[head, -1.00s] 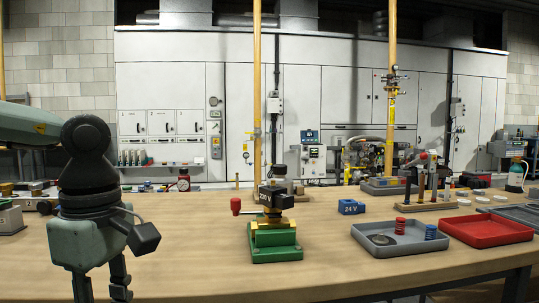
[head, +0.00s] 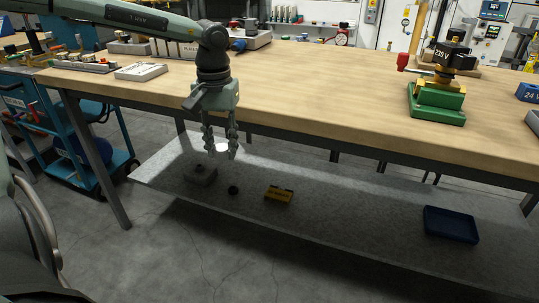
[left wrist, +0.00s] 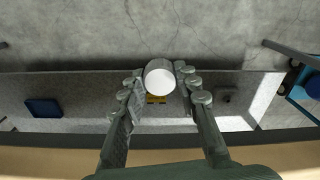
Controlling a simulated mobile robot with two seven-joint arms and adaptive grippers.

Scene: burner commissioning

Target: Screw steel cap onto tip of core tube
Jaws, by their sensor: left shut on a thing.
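My left gripper (head: 220,145) hangs fingers down just in front of the table's front edge, above the lower shelf. It is shut on a pale, round steel cap (left wrist: 160,77), which shows between the fingertips in the left wrist view. In the head view only a bright patch of the cap (head: 222,148) shows between the fingers. A valve assembly with a black 230 V coil (head: 448,56) stands on a green base (head: 437,105) on the table at the right. I cannot make out the core tube's tip. My right gripper is not in view.
The lower shelf (head: 330,215) holds a grey block (head: 201,175), a small black round piece (head: 233,190), a yellow box (head: 278,194) and a blue tray (head: 450,225). A blue cart (head: 90,150) stands at the left. The wooden tabletop (head: 310,90) is clear between gripper and valve.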

